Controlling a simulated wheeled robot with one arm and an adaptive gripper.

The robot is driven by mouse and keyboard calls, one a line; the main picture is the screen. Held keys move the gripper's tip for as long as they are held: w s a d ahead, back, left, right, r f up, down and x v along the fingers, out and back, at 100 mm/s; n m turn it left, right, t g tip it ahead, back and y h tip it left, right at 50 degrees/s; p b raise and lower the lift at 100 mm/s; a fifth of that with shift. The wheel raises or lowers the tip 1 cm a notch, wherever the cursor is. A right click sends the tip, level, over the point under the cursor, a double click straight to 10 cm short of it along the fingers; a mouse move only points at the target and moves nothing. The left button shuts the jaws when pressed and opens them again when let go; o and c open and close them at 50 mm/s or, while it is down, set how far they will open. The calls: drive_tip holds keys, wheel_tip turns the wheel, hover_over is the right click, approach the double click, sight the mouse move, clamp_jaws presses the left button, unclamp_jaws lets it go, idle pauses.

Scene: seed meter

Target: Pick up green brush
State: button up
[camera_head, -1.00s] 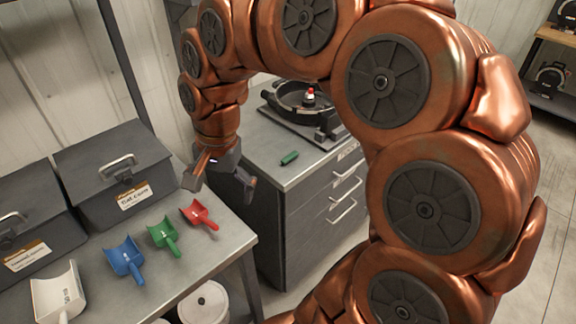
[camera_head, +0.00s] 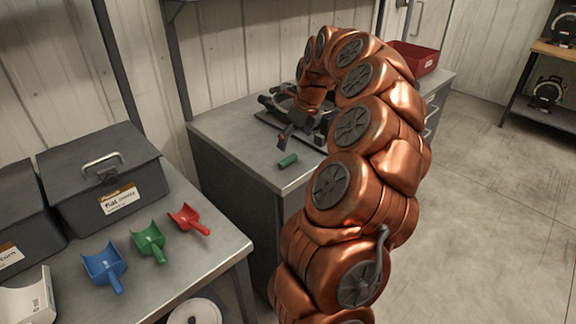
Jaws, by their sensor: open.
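A small green cylinder (camera_head: 287,161), likely the green brush, lies on the grey cabinet top (camera_head: 225,132) near its front edge. No bristles can be made out at this size. My gripper (camera_head: 292,140) hangs over the cabinet, just behind and above the green cylinder, with its dark fingers apart and empty. It is not touching the green cylinder as far as I can see. The dark seed meter (camera_head: 275,104) stands behind my gripper, partly hidden by my arm.
On the left table (camera_head: 190,262) lie a green scoop (camera_head: 148,240), a red scoop (camera_head: 187,219), a blue scoop (camera_head: 103,264) and a white scoop (camera_head: 30,302). A dark lidded bin (camera_head: 85,190) stands behind them. A red tray (camera_head: 415,60) sits at the cabinet's far right.

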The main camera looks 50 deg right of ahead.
sight(288, 159)
drive_tip(key=shift+a+p+x, duration=0.2)
drive_tip(key=shift+p+x, duration=1)
drive_tip(key=shift+x, duration=2.45)
drive_tip(key=shift+s, duration=0.1)
drive_tip(key=c, duration=1)
